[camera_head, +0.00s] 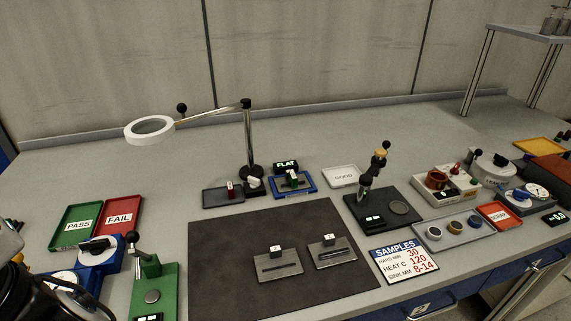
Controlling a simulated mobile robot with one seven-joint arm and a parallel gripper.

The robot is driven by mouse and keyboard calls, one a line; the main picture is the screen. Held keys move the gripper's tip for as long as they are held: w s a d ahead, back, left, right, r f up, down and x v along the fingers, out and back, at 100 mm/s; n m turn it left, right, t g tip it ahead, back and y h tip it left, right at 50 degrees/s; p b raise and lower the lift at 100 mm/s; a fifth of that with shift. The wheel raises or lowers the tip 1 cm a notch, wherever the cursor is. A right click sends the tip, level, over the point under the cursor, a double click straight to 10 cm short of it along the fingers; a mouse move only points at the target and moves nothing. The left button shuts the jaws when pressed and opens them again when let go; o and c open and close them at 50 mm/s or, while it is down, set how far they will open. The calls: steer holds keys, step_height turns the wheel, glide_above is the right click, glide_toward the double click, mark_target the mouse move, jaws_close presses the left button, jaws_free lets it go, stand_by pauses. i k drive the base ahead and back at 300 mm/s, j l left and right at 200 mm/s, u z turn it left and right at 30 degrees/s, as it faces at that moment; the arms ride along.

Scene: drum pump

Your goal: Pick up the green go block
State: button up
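A small green piece (292,180) stands in a blue-rimmed tray (309,191) at the back edge of the dark mat, in front of a small sign reading FLAT. It is the only small green block-like thing I can make out, but no "go" marking is legible on it. A dark part partly covers it, and its exact shape is too small to tell. Dark, rounded parts with a cable, probably my arm, show at the lower left edge, far from the green piece. No gripper fingers are visible.
A magnifier lamp (150,129) on a post (249,140) stands behind the dark mat (225,265). A dark tray (210,197) with a red piece lies left of the blue tray, a white GOOD tray (343,184) right. A green stand (153,282) is front left.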

mark_target(293, 177)
steer(key=l+u, duration=0.15)
steer(key=u, duration=0.35)
steer(key=l+u, duration=0.3)
steer(key=l, duration=0.15)
steer(key=k+l+u, duration=0.1)
steer(key=l+u, duration=0.15)
steer(key=l, duration=0.25)
steer(key=k+l, duration=0.1)
steer(key=l, duration=0.25)
steer(key=l+u, duration=0.15)
steer(key=l, duration=0.15)
steer(key=k+l, duration=0.15)
steer(key=l, duration=0.15)
steer(key=i+l, duration=0.1)
steer(key=l, duration=0.8)
steer(key=i, duration=0.65)
steer(key=u, duration=0.05)
